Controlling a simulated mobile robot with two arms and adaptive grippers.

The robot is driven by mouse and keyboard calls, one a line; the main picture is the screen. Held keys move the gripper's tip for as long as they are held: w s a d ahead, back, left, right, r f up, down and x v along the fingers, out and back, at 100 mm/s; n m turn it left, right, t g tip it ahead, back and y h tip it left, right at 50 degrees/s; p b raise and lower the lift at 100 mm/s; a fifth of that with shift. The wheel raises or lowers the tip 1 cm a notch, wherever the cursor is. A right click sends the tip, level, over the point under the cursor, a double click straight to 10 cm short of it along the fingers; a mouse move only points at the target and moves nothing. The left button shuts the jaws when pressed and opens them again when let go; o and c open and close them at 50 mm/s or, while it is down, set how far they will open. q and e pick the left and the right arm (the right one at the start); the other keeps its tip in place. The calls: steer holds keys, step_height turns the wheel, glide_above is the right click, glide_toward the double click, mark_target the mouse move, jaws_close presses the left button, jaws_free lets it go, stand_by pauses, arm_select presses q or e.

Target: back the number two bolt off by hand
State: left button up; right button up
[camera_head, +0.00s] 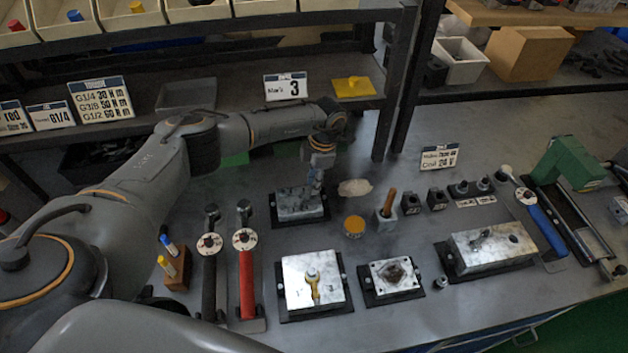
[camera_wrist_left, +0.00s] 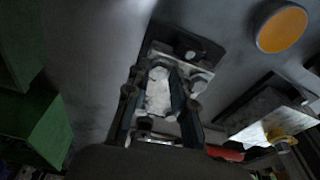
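A grey metal valve block (camera_head: 290,206) sits on a dark base plate at the middle of the bench. In the left wrist view the block (camera_wrist_left: 160,95) shows several bolt heads, one (camera_wrist_left: 158,73) near the gap between my fingertips and another (camera_wrist_left: 197,82) to the right. I cannot read any bolt number. My left gripper (camera_head: 317,178) points down over the block's right part. In the left wrist view its two fingers (camera_wrist_left: 158,92) stand apart, with the block's top seen between them. Whether a finger touches a bolt is unclear. My right gripper is not in view.
An orange-topped round tin (camera_head: 355,226) and a cup holding a wooden handle (camera_head: 387,212) stand right of the block. Torque wrenches with black (camera_head: 210,265) and red (camera_head: 246,270) handles lie front left. A valve plate with a yellow part (camera_head: 313,285) sits in front.

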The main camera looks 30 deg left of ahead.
arm_select(q)
steer(key=shift+o, duration=1.3)
step_height(320, 180, up, 12)
steer(key=w+d, duration=0.1)
steer(key=shift+d, duration=0.15)
steer(key=shift+w+f, duration=0.1)
steer(key=shift+f, duration=0.05)
